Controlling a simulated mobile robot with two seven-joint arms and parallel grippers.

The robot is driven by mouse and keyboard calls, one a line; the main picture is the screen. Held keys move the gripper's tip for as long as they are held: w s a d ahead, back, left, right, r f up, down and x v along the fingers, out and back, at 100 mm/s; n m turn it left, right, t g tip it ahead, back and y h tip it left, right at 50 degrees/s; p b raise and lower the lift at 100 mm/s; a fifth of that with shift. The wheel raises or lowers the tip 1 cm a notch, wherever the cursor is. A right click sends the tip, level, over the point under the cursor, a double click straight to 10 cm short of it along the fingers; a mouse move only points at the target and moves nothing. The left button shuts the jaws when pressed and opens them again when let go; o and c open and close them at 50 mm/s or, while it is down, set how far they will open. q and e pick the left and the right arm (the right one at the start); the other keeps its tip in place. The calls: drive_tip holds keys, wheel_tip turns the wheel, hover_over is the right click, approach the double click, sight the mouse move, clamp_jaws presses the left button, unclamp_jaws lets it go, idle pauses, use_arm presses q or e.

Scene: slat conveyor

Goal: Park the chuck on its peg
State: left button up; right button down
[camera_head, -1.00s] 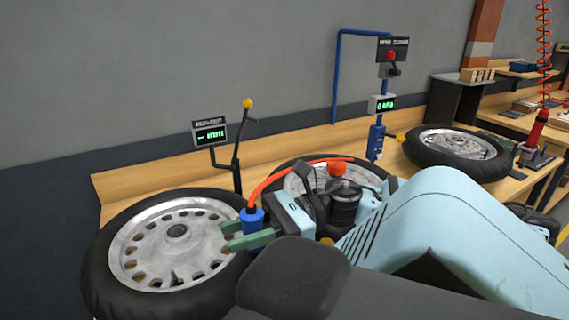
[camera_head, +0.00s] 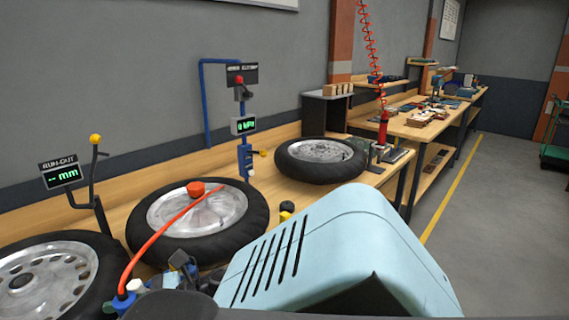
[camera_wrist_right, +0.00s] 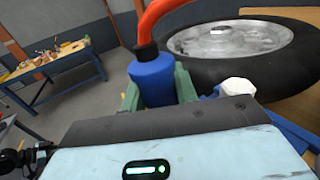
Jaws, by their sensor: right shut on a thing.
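The blue chuck (camera_wrist_right: 153,80), with an orange-red hose on its end, is held between the green fingers of my right gripper (camera_wrist_right: 155,92) in the right wrist view. In the head view, the chuck (camera_head: 123,302) shows low at the left, in front of the wheels, with its hose running up over the middle wheel (camera_head: 197,222). A blue post (camera_head: 243,158) with a gauge stands behind that wheel. A yellow-tipped part (camera_head: 263,153) sticks out from it to the right; I cannot tell whether this is the peg. My left gripper is not in view.
A run-out gauge (camera_head: 60,174) on a dark stand is at the left, behind another wheel (camera_head: 45,280). A third wheel (camera_head: 320,160) lies farther back on the bench. A red coiled hose hangs over a red tool (camera_head: 383,128).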

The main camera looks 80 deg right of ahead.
drive_tip(key=w+a+f+m+t+h, duration=0.2)
drive_tip(key=a+f+m+h, duration=0.3)
drive_tip(key=a+h, duration=0.3)
drive_tip(key=a+f, duration=0.1)
drive_tip(key=a, duration=0.1)
drive_tip(key=shift+w+a+m+h, duration=0.3)
drive_tip(key=shift+a+m+h, duration=0.05)
drive_tip(key=shift+m+h, duration=0.05)
drive_tip(key=shift+d+f, duration=0.1)
